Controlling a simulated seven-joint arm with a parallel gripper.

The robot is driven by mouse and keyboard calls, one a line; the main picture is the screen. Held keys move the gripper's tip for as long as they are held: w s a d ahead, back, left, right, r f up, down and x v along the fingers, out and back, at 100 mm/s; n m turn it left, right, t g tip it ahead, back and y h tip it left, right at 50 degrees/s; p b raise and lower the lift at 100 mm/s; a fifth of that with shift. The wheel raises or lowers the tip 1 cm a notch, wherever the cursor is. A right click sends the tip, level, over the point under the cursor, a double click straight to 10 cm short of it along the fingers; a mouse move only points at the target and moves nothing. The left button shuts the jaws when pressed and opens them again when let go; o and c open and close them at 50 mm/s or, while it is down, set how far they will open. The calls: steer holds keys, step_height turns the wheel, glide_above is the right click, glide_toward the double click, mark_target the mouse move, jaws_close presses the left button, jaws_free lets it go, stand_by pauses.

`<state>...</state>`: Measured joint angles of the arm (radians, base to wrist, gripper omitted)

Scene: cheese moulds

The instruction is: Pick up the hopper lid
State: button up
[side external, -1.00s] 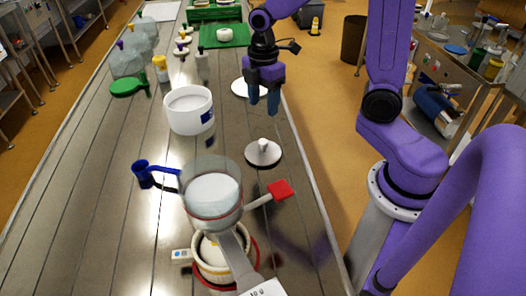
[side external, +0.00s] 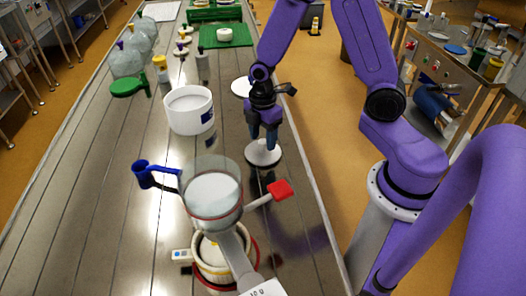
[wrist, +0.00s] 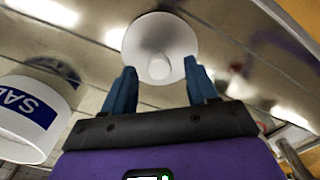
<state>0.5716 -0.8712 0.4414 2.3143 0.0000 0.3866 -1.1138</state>
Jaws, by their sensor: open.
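The hopper lid (side external: 263,155) is a white disc with a small knob, lying flat on the steel table right of the white tub. It also shows in the wrist view (wrist: 165,35), its knob between and slightly beyond my fingertips. My gripper (side external: 263,142) is open, pointing down over the lid, with blue fingers on either side of the knob; it also shows in the wrist view (wrist: 160,80). I cannot tell whether the fingers touch the lid. The clear hopper (side external: 212,208) with white contents stands nearer the camera, left of the lid.
A white tub (side external: 190,112) with a blue label stands left of my gripper. A red paddle handle (side external: 279,190) sticks out from the hopper near the lid. A blue cup (side external: 142,172) on an arm is at left. A white disc (side external: 241,87) lies behind my gripper.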

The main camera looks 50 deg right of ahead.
mark_target(263, 148)
steer(key=shift+f, duration=1.45)
steer(key=shift+c, duration=0.3)
jaws_close()
steer(key=shift+r, duration=0.2)
